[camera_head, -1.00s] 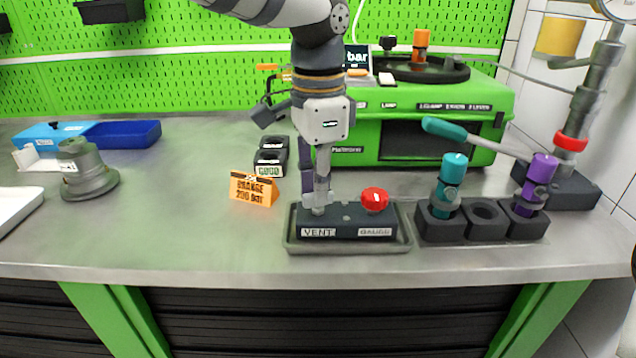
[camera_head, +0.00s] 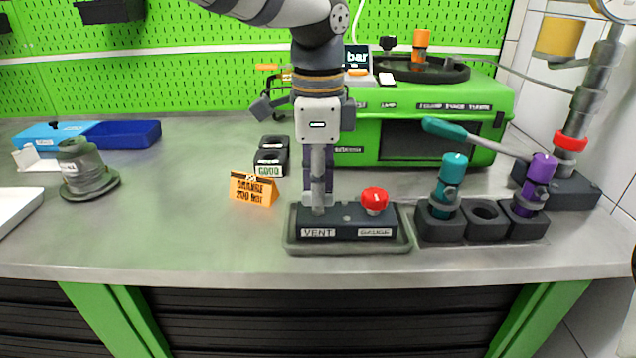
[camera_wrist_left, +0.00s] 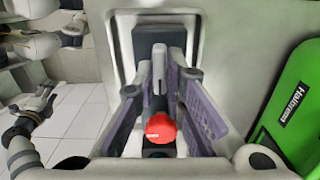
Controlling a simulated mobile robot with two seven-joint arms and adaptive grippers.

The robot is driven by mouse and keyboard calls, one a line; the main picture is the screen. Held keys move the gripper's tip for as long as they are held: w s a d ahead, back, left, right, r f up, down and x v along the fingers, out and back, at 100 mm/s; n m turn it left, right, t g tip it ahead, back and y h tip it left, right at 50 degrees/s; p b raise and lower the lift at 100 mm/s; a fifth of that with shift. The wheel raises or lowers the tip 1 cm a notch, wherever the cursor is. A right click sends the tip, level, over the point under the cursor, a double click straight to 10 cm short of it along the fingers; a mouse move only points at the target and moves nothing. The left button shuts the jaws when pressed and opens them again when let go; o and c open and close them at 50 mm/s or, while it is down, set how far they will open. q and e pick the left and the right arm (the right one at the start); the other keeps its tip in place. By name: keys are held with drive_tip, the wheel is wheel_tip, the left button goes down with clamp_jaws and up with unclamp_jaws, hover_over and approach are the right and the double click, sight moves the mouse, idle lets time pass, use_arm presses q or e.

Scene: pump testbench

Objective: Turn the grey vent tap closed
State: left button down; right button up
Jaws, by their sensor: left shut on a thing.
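The vent block (camera_head: 345,233) is dark, with a white VENT label on its left and a GAUGE label on its right, and it stands in a shallow grey tray (camera_head: 405,243). My left gripper (camera_head: 318,203) points straight down at the VENT end of the block. It is shut on the grey vent tap, which its fingers largely hide in the head view. In the left wrist view the tap's grey lever (camera_wrist_left: 159,70) stands between the two purple-padded fingers. The red gauge knob (camera_head: 375,199) sits on the right of the block, beside the gripper. My right gripper is not in view.
A rack (camera_head: 465,230) with teal and purple valves stands to the right of the tray. An orange sign (camera_head: 254,188) and dark blocks stand to the left. A green test machine (camera_head: 450,145) is behind.

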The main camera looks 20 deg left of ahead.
use_arm(q)
drive_tip(key=c, duration=1.7)
unclamp_jaws()
drive_tip(key=shift+o, duration=0.2)
drive_tip(key=shift+r, duration=0.1)
wheel_tip(320, 180, up, 12)
